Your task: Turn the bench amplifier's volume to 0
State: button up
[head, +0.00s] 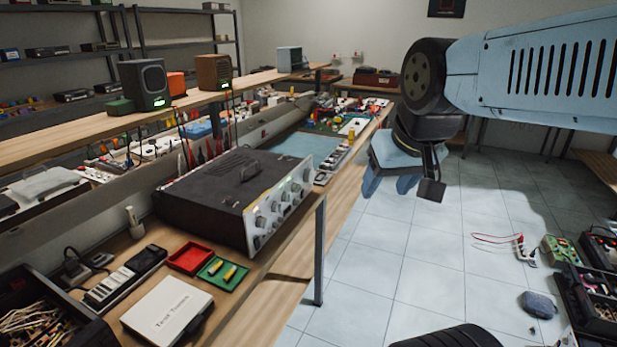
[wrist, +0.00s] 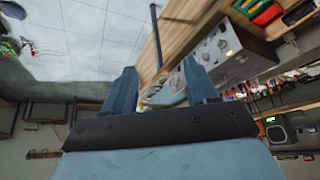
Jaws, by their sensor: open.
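The bench amplifier (head: 235,190) is a black box with a silver front panel, standing on the wooden bench. Its panel faces right and carries several round knobs (head: 261,221). Which knob is the volume, and where it points, is too small to tell. In the wrist view the amplifier's panel (wrist: 222,50) shows at the upper right, seen at a slant. My gripper (head: 392,187) is open and empty, in the air over the floor, right of the amplifier and well apart from it. Its two blue fingers (wrist: 160,92) also show in the wrist view.
A bench leg (head: 320,250) stands below the panel side.

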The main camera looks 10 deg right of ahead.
jog(key=o, duration=0.4)
jog(key=w+a+f+m+g+y, duration=0.1)
jog(key=w+m, duration=0.1)
jog(key=w, duration=0.1)
jog(key=w+a+f+m+g+y, duration=0.1)
jog(key=w+m, duration=0.1)
jog(key=w, duration=0.2)
jog(key=w+a+f+m+g+y, duration=0.1)
jog(key=w+a+m+y, duration=0.1)
jog(key=w+m, duration=0.1)
jog(key=shift+w+f+g, duration=0.3)
jog(key=shift+w, duration=0.2)
jog(key=m+t+y, duration=0.9)
jog(key=m+y, duration=0.1)
jog(key=m, duration=1.6)
send_near(312, 177)
jog(key=x, duration=0.9)
jog(key=shift+w, duration=0.1)
jog(key=shift+d, duration=0.15)
jog(key=c, duration=1)
